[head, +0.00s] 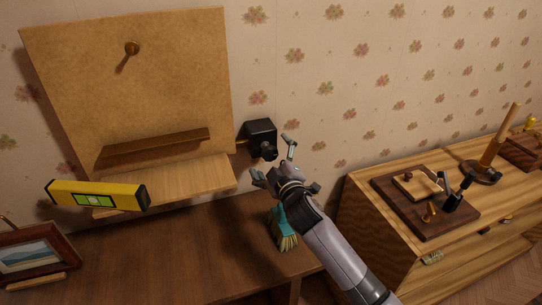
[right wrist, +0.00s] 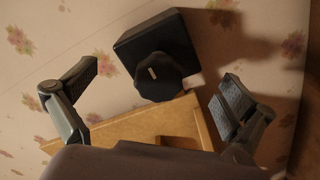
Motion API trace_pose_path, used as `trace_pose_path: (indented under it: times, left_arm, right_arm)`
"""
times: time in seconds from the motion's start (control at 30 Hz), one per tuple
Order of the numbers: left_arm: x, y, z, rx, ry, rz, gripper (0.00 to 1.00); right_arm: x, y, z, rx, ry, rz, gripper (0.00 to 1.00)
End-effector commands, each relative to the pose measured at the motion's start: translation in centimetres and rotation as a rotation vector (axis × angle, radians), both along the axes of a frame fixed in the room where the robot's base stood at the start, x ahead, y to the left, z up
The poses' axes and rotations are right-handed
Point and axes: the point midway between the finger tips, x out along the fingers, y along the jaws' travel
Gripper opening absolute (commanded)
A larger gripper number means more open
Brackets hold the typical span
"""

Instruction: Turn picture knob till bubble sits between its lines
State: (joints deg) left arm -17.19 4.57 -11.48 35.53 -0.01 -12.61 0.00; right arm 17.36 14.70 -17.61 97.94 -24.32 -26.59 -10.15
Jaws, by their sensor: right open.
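A black lobed knob (head: 266,152) with a pale mark sits on a black box (head: 261,131) at the right side of a tan board (head: 150,85). The right wrist view shows the knob (right wrist: 158,76) between the two fingers, with space on both sides. My right gripper (head: 272,161) is open and empty, just in front of the knob. A yellow level (head: 130,196) with a green vial (head: 95,200) sits at the front left of the board's light wooden ledge (head: 190,180). The bubble is too small to place against its lines. My left gripper is out of view.
A teal brush (head: 285,232) lies on the brown table beneath my right arm. A framed picture (head: 38,255) stands at the lower left. A wooden dresser (head: 385,235) at right carries a dark board with small items and a candle-like post (head: 497,138).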

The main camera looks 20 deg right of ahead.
Motion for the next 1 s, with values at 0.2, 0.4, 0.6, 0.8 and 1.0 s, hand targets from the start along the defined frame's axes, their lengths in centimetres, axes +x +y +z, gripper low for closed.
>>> trace_pose_path:
  times: [0.2,0.4,0.6,0.8,1.0]
  left_arm:
    - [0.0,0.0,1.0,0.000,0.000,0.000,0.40]
    - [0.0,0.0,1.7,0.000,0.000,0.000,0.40]
    - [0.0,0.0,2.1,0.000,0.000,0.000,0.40]
    - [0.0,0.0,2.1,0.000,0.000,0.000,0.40]
    - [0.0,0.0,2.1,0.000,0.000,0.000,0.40]
  right_arm:
    - [-2.3,-0.1,0.1,0.000,0.001,0.000,1.00]
    - [-4.3,-0.2,0.1,0.000,0.001,0.000,1.00]
    - [-6.1,-0.2,0.1,0.000,0.001,-0.001,1.00]
    - [-6.5,-0.3,0.1,0.000,0.000,-0.001,1.00]
    - [-6.5,-0.2,0.1,0.000,-0.001,-0.001,1.00]
